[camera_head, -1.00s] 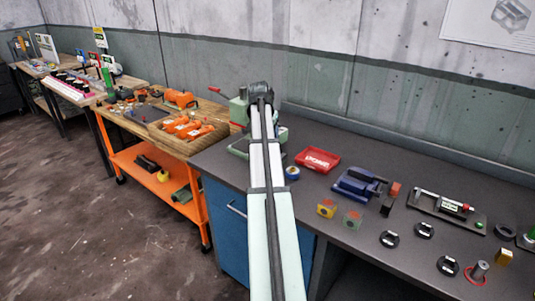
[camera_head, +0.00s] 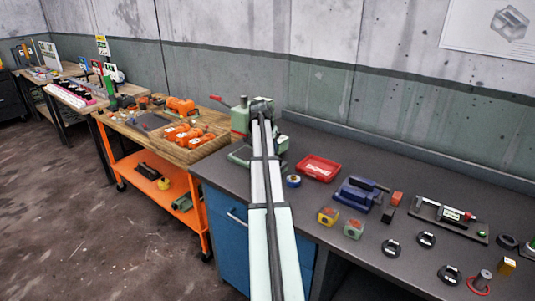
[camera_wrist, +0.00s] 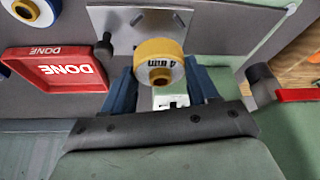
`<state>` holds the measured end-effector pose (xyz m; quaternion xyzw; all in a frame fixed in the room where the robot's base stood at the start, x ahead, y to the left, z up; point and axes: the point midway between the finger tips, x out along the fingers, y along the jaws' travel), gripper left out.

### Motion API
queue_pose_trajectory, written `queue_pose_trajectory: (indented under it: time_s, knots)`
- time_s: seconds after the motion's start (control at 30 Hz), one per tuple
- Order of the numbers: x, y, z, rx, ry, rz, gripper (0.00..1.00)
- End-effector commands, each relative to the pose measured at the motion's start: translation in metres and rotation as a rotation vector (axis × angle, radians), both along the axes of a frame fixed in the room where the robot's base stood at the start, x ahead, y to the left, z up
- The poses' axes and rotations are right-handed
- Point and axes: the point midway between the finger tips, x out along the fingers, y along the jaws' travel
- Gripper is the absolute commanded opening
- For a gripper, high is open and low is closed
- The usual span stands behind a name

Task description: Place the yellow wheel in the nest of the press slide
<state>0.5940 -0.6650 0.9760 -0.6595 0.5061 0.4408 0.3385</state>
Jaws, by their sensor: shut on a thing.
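The yellow wheel (camera_wrist: 158,50), with a white face marked "4 mm" and a yellow hub, sits between the blue fingers of my gripper (camera_wrist: 161,74) in the wrist view. My gripper is shut on it, with the wheel's face toward the camera. A bright metal plate (camera_wrist: 118,24) of the press lies behind the wheel. The green press (camera_head: 240,117) stands at the table's far left end in the head view, partly behind my arm. The nest cannot be made out clearly. My gripper and the wheel are hidden in the head view.
A red DONE tray (camera_head: 318,168) lies right of the press. A blue-and-white wheel (camera_head: 293,181) lies between tray and arm. The press's red lever (camera_wrist: 298,95) sticks out at the right in the wrist view. A blue fixture (camera_head: 357,194) and several small parts lie farther right.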

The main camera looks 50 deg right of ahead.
Motion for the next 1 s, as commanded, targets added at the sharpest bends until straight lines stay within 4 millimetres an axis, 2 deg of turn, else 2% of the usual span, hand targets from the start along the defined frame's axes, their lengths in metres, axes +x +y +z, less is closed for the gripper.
queue_pose_trajectory:
  time_s: [0.3,0.7,0.73,1.0]
  knots:
    - [0.000,0.000,-0.032,-0.001,0.000,0.000,0.12]
    - [0.000,0.000,-0.036,-0.002,-0.001,0.000,0.12]
    - [0.000,0.000,-0.036,-0.001,0.000,0.000,0.61]
    - [0.000,0.000,-0.036,-0.001,0.000,0.000,0.84]
